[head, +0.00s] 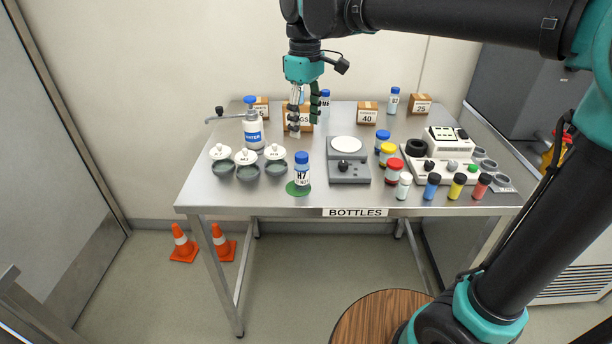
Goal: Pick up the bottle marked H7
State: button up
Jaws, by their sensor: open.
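The bottle marked H7 (302,171) stands upright near the front edge of the metal table. My gripper (305,122) is open and empty, pointing down, above and behind the H7 bottle in the picture. The gripper is apart from the bottle. A box behind the gripper is partly hidden by its fingers.
A wash bottle (253,132), several colored jars (394,172) and small vials (432,186) share the table (260,203). Cones (183,245) stand on the floor.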

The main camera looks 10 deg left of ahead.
aim_at(302, 168)
notch_tip(302, 168, down, 9)
jog(key=shift+r, duration=0.1)
jog(key=shift+a+f, duration=0.25)
jog(key=shift+f, duration=1.05)
jog(key=shift+a+f, duration=0.2)
jog(key=shift+f, duration=1.1)
jog(key=shift+c, duration=0.5)
jog(key=c, duration=1.2)
